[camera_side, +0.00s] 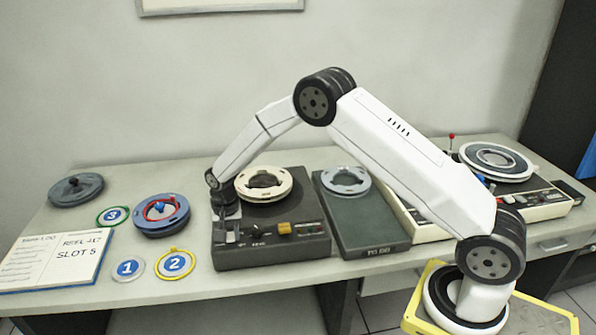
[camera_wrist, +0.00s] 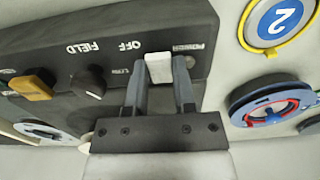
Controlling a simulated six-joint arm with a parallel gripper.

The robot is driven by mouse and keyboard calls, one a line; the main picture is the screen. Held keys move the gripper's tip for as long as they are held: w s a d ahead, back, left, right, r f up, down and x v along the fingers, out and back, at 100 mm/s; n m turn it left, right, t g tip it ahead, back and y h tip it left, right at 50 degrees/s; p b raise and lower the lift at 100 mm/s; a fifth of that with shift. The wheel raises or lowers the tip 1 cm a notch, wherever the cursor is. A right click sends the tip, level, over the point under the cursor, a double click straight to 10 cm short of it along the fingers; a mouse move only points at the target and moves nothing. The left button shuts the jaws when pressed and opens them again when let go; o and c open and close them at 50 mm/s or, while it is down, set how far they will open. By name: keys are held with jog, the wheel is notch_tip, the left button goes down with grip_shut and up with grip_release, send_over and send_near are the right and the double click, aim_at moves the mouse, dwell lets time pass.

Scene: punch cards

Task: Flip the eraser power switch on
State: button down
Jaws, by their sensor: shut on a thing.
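The eraser (camera_side: 280,250) is a dark box on the desk with a cream reel (camera_side: 264,184) on top. In the wrist view its panel (camera_wrist: 110,22) reads upside down, with POWER, OFF and FIELD labels. The power switch is a pale lever (camera_wrist: 158,66) beside the POWER label. My gripper (camera_side: 229,234) reaches down at the front left of the eraser. In the wrist view my gripper (camera_wrist: 161,80) has its two dark fingers on either side of the pale lever, shut on it. The switch is too small to read in the side view.
A black knob (camera_wrist: 88,82) and an orange button (camera_wrist: 30,87) sit on the same panel. A blue reel (camera_side: 161,215), numbered discs and an open logbook (camera_side: 55,262) lie left of the eraser. A green-grey unit (camera_side: 360,220) stands close on its right.

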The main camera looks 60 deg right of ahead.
aim_at(231, 239)
jog(key=shift+t+h, duration=0.4)
jog(key=shift+c, duration=2.2)
grip_release()
jog(key=shift+a+r, duration=0.1)
jog(key=shift+s+a+r, duration=0.1)
jog(key=shift+r, duration=1.15)
jog(key=shift+s+a+r, duration=0.1)
jog(key=shift+s+r, duration=0.05)
jog(key=shift+r, duration=1.15)
jog(key=shift+s+a+r, duration=0.1)
jog(key=shift+r, duration=1.15)
